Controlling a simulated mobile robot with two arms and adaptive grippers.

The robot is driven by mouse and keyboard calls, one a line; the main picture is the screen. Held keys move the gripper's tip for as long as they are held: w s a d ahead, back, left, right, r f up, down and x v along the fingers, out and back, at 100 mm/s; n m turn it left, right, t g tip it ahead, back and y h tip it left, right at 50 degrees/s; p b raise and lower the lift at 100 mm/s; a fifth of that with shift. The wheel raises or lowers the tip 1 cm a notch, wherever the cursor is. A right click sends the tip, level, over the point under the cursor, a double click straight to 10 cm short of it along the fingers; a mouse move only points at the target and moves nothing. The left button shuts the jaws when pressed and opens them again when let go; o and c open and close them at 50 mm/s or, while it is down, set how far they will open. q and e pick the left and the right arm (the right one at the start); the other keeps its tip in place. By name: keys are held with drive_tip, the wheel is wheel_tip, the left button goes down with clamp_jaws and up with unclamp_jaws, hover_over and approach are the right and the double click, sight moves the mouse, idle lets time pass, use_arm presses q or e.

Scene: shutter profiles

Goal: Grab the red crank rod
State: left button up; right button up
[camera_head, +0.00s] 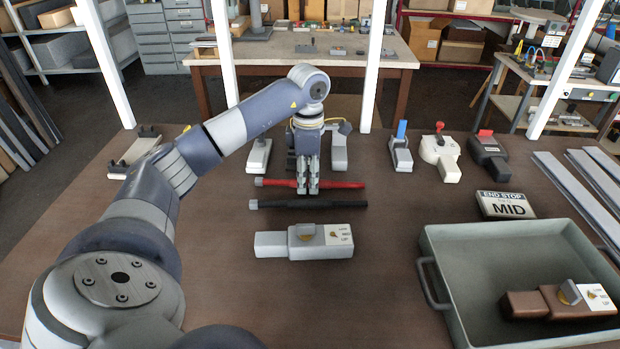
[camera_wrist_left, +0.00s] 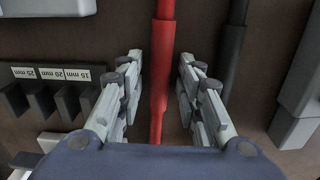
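The red crank rod (camera_head: 342,185) lies across the brown table with a grey tip at its left end. A similar black rod (camera_head: 318,203) lies parallel and closer to me. My left gripper (camera_head: 307,189) points down over the red rod. In the left wrist view the red rod (camera_wrist_left: 159,95) runs between the two open fingers (camera_wrist_left: 155,92), with a gap on each side. The black rod (camera_wrist_left: 233,70) lies outside the right finger. Whether the fingertips reach the table is hard to tell. My right gripper is not in view.
A grey block with a yellow knob (camera_head: 305,241) lies closer to me. A grey-green tray (camera_head: 440,243) holding a brown block (camera_head: 550,302) stands at the right. An END STOP MID sign (camera_head: 506,205) and several switch-like blocks stand behind. Free table lies left of the rods.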

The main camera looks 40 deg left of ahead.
use_arm(q)
clamp_jaws()
drive_tip(key=shift+r, duration=0.1)
